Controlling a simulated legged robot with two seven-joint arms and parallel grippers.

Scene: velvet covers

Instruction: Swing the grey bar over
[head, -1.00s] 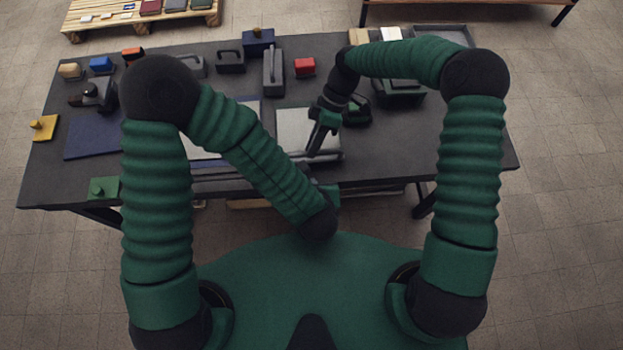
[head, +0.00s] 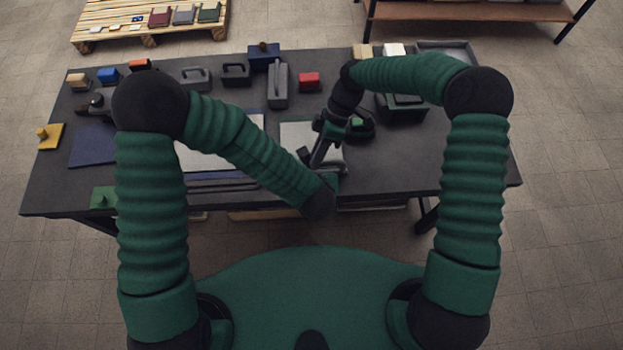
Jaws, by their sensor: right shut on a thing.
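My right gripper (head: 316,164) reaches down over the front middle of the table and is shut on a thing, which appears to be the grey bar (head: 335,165). Only a short part of the bar shows beside the fingers; its far end and any pivot are hidden or too small to make out. My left gripper (head: 333,182) is just in front of the bar, near the table's front edge. It is mostly hidden behind my own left wrist, so its fingers cannot be made out.
The dark table (head: 420,160) has bare room at the right front. White panels (head: 225,155) lie in the middle. A red block (head: 309,80), a grey handled block (head: 278,85) and a blue box (head: 263,57) stand behind. A yellow piece (head: 50,136) is at left.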

